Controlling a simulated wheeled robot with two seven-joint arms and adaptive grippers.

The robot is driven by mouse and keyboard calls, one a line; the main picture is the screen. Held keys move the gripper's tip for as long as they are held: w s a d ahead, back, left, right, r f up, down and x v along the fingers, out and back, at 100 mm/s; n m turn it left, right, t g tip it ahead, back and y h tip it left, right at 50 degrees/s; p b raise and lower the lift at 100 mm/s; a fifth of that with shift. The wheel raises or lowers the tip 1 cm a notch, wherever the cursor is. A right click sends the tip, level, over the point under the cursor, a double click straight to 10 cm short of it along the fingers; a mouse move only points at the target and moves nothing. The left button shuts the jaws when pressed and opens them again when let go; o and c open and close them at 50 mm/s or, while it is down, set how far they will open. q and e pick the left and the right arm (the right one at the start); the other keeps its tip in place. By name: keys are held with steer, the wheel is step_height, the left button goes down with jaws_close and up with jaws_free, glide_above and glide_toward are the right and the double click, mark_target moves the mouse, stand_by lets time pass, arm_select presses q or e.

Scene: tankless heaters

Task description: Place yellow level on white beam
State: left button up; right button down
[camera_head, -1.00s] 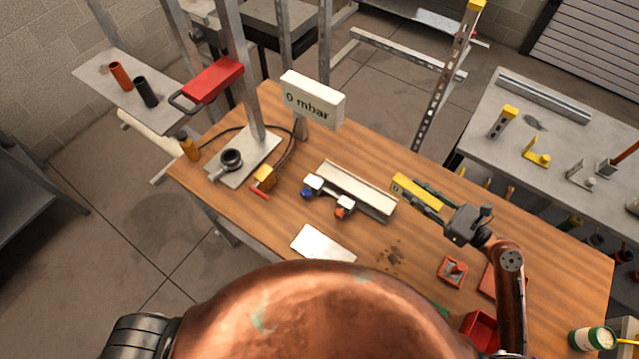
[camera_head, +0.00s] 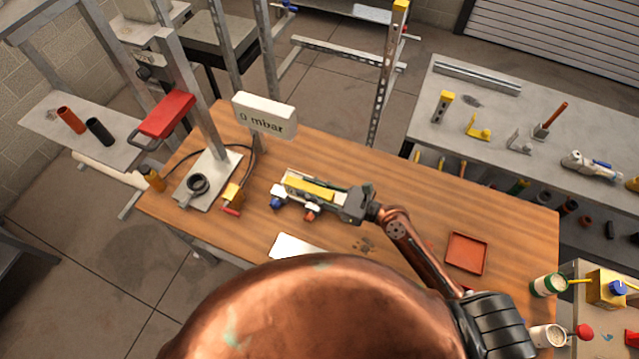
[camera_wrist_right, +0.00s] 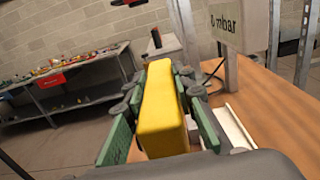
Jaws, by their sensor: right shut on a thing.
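The yellow level (camera_head: 312,188) is a bar held between the fingers of my right gripper (camera_head: 326,194). In the right wrist view the yellow level (camera_wrist_right: 162,112) lies lengthwise between the green finger pads, which are shut on it. The white beam (camera_head: 292,177) lies on the wooden table and is largely covered by the level and fingers in the head view. In the right wrist view part of the white beam (camera_wrist_right: 238,127) shows to the right of the gripper. The level appears over or just in front of the beam; I cannot tell whether they touch. My left gripper is not seen.
Fittings with a blue cap (camera_head: 277,202) and a red cap (camera_head: 311,214) sit at the beam's front side. A white "0 mbar" display (camera_head: 264,115) stands behind. A white plate (camera_head: 296,246) lies nearer me. The table's right part (camera_head: 430,215) is mostly clear around a red tray (camera_head: 466,253).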

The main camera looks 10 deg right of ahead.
steer(key=w+d+f, duration=0.1)
steer(key=w+f, duration=0.1)
steer(key=w+d+f+b, duration=0.1)
steer(key=w+d+f, duration=0.1)
steer(key=w+f, duration=0.1)
steer(key=w+d+f+b, duration=0.1)
steer(key=w+f, duration=0.1)
steer(key=w, duration=0.1)
steer(key=shift+d+f, duration=0.3)
steer(key=shift+f, duration=0.1)
steer(key=shift+s+f+b, duration=0.1)
steer(key=shift+f+b, duration=0.3)
steer(key=shift+f, duration=1.05)
steer(key=shift+f, duration=0.15)
steer(key=c, duration=1.6)
jaws_free()
steer(key=b+v, duration=0.1)
steer(key=v, duration=1)
steer(key=shift+b, duration=0.35)
steer(key=shift+s+d, duration=0.3)
steer(key=shift+d, duration=0.05)
